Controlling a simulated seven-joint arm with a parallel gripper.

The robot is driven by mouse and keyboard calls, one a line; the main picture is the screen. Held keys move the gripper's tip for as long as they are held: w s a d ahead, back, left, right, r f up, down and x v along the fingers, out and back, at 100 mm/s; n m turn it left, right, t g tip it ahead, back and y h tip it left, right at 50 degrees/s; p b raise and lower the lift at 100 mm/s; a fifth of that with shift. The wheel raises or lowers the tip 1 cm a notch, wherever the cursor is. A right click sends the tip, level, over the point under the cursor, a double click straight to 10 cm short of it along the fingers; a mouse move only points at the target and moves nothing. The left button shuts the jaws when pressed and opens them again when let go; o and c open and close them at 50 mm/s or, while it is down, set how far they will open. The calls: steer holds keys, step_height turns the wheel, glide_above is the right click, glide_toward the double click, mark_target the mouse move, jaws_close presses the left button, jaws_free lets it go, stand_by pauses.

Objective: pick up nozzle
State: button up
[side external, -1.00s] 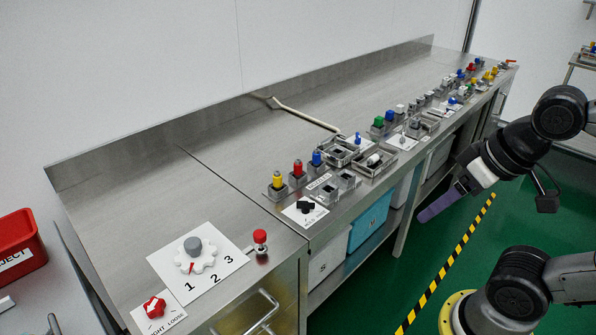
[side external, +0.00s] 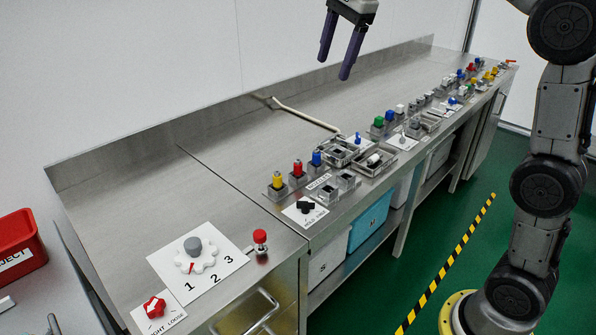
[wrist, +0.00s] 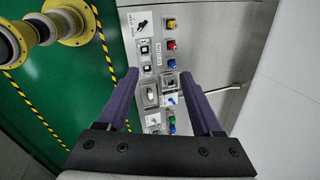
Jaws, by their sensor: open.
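My gripper (side external: 334,68) is high above the bench, pointing down, with its two purple fingers apart and nothing between them. In the wrist view my gripper (wrist: 160,76) looks down on the bench from far off. I cannot tell for sure which piece is the nozzle. Yellow (side external: 278,181), red (side external: 298,169) and blue (side external: 317,159) capped pieces stand upright in grey blocks beside a small label (side external: 319,182). A white cylinder (side external: 374,160) lies in a metal tray (side external: 390,165); it also shows in the wrist view (wrist: 152,97).
A beige bent rod (side external: 305,117) lies on the steel bench (side external: 200,120). Green (side external: 378,122) and several other coloured pieces stand farther along. A numbered dial (side external: 195,255) and red button (side external: 260,237) are at the near end. The bench's back half is mostly clear.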

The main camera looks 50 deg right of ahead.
steer(key=w+d+f+m+g, duration=0.1)
steer(key=w+d+f+m, duration=0.2)
steer(key=w+f, duration=0.65)
steer(key=g, duration=0.2)
glide_above(298, 160)
step_height(298, 160, down, 12)
steer(key=shift+m, duration=0.3)
steer(key=f, duration=0.8)
steer(key=shift+w+a, duration=0.1)
steer(key=shift+w, duration=0.1)
steer(key=shift+s+f, duration=0.2)
steer(key=shift+f, duration=2.55)
jaws_close()
